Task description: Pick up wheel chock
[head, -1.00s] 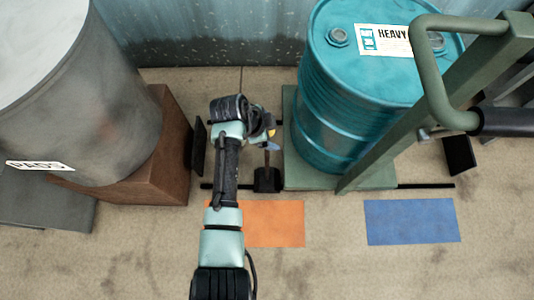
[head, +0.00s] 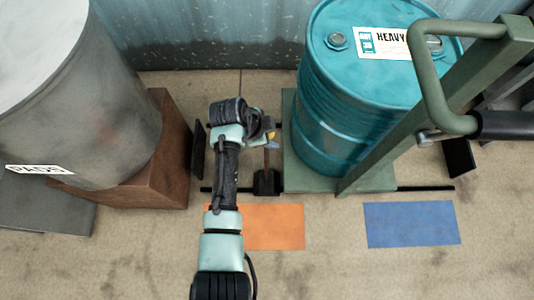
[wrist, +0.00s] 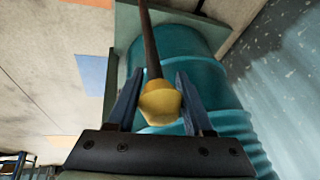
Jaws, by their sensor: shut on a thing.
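The wheel chock (head: 267,183) is a dark block with a thin brown upright handle topped by a yellow knob (wrist: 160,102). In the head view it is by the front left corner of the green base under the teal drum. My gripper (head: 270,137) is above the block, partly hidden behind my own wrist. In the wrist view my gripper (wrist: 160,98) has its two blue fingers on either side of the yellow knob, shut on it. The block is outside the wrist view. I cannot tell whether it touches the floor.
The teal drum (head: 340,125) stands on a green base (head: 365,180) with a green handle frame (head: 450,90) at right. A grey drum (head: 85,100) and brown block (head: 175,150) stand left. Orange (head: 270,227) and blue (head: 412,224) floor patches lie in front.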

